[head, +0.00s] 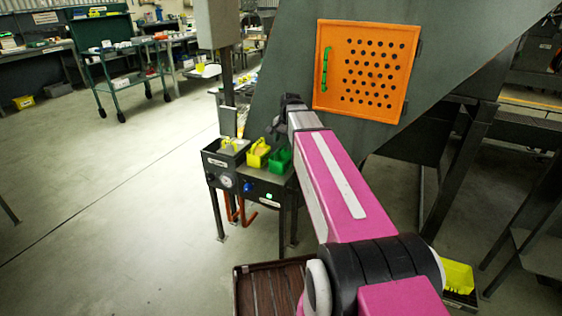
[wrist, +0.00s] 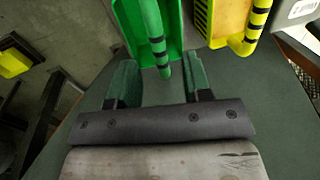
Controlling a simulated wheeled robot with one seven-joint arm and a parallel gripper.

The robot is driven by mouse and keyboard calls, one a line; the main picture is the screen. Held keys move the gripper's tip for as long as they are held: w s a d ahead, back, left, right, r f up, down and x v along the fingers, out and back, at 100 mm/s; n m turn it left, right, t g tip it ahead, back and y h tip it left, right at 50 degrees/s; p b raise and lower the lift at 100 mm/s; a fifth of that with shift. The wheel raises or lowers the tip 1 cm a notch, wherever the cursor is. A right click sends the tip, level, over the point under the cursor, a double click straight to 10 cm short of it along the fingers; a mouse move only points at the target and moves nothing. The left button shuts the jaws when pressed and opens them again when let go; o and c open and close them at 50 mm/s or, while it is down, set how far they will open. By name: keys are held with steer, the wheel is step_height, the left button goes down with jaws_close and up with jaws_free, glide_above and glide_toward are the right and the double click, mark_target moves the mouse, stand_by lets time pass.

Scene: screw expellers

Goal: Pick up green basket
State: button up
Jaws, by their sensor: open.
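The green basket (head: 279,161) stands at the right end of a row on a grey cabinet top in the head view, partly hidden by my arm. In the wrist view the green basket (wrist: 135,18) is at the top, with its banded green handle (wrist: 155,40) pointing toward my gripper. My gripper (wrist: 161,72) is open, with its two green fingers on either side of the handle's lower end. The fingers look apart from the handle. In the head view the gripper itself is hard to make out behind the arm.
A yellow basket (head: 257,153) stands just left of the green one, its handle (wrist: 255,25) close by. A grey box with a gauge (head: 226,180) is further left. The sloping machine wall with an orange perforated door (head: 367,68) rises behind. Floor at left is clear.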

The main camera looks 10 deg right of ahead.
mark_target(281, 147)
steer(key=shift+w+a+f, duration=0.15)
steer(key=shift+f, duration=1)
steer(key=shift+w+a+f, duration=0.15)
steer(key=shift+f, duration=0.95)
jaws_close()
steer(key=shift+r, duration=0.15)
steer(key=shift+r, duration=0.5)
step_height(281, 147, up, 2)
steer(key=shift+r, duration=0.2)
steer(key=s+a+r, duration=0.7)
steer(key=s+a, duration=0.1)
steer(key=shift+a+r, duration=0.15)
steer(key=shift+a, duration=0.05)
